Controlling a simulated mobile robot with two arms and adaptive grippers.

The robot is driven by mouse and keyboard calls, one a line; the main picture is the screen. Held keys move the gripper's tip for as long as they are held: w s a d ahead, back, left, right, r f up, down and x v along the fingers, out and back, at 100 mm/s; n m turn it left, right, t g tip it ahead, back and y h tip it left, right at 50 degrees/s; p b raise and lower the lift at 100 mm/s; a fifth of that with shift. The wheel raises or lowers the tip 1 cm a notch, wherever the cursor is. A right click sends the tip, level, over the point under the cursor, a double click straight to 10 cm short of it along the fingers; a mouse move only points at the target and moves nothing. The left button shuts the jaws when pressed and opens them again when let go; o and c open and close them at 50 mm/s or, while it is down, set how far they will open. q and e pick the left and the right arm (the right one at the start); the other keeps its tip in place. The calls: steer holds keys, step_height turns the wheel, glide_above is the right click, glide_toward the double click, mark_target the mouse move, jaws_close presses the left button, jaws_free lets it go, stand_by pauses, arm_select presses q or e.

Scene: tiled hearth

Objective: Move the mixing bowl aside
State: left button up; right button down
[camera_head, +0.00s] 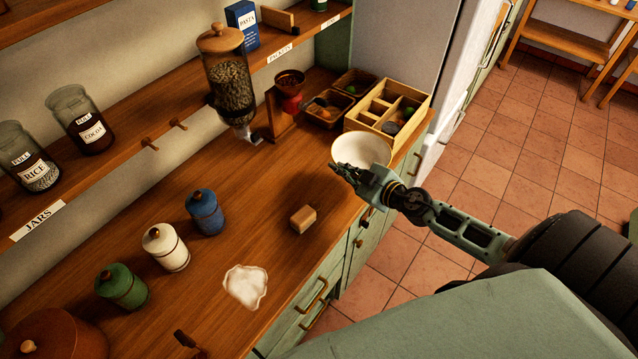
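The mixing bowl (361,147), cream-white and round, sits upright near the right edge of the wooden counter, just in front of a divided wooden box. My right gripper (341,171) comes in from the right and is at the bowl's near rim, overlapping its lower left part in the picture. Whether the fingers touch the rim or stand in front of it I cannot tell, nor whether they are open or shut. The bowl looks empty inside. My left gripper is not in view.
The divided wooden box (414,96) and a dark basket (327,112) stand close behind the bowl. A hand grinder (287,105) is to its left. A small wooden block (303,218) and a white spill (246,286) lie nearer. Counter between the block and grinder is clear.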

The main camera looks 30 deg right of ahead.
steer(key=w+a+f+b, duration=0.1)
steer(key=w+f+b, duration=0.1)
steer(key=w+a+f+b, duration=0.1)
steer(key=f, duration=0.2)
steer(key=w+f+b, duration=0.2)
steer(key=shift+w+a+f+b, duration=0.3)
steer(key=shift+w+a+f, duration=0.05)
steer(key=shift+a+f, duration=0.05)
steer(key=shift+r, duration=0.1)
steer(key=c, duration=2)
jaws_free()
steer(key=shift+s, duration=0.1)
